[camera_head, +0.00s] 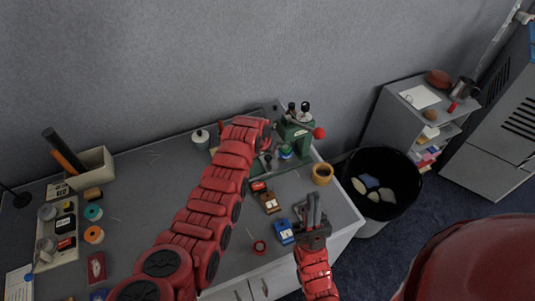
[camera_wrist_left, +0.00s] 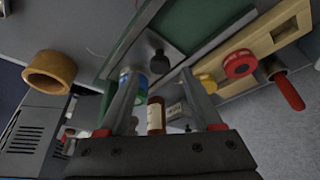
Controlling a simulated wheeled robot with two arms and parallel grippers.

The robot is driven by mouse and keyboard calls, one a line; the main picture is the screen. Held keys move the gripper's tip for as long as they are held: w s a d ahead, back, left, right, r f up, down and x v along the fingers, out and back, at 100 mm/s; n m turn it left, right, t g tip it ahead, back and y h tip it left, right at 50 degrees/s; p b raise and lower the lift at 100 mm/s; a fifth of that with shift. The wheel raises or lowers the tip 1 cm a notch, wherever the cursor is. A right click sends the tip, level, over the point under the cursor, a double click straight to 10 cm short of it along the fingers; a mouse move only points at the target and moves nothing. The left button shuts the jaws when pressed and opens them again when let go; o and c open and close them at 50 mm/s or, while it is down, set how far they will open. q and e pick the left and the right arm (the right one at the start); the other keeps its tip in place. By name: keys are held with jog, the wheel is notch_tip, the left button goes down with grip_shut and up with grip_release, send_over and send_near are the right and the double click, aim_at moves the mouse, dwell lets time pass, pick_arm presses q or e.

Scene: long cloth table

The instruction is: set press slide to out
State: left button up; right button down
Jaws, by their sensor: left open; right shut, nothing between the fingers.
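The green press (camera_head: 297,132) with a red ball on its lever stands at the back right of the table. In the left wrist view its green base (camera_wrist_left: 125,45) shows with grey rails, and a black knob (camera_wrist_left: 165,62) lies just beyond my fingertips. I cannot tell how far the slide is in or out. My left gripper (camera_wrist_left: 159,80) is open, with its fingers either side of the knob's line and no clear contact. In the head view my left arm partly hides the press's left side. My right gripper (camera_head: 312,212) is shut and empty over the table's front right.
A black bin (camera_head: 382,205) stands beyond the table's right edge. The table's middle left is mostly clear.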

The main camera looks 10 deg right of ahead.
aim_at(268, 157)
pick_arm(q)
jog(key=shift+b+x, duration=0.95)
jog(key=shift+x, duration=0.55)
jog(key=shift+c, duration=0.3)
grip_shut()
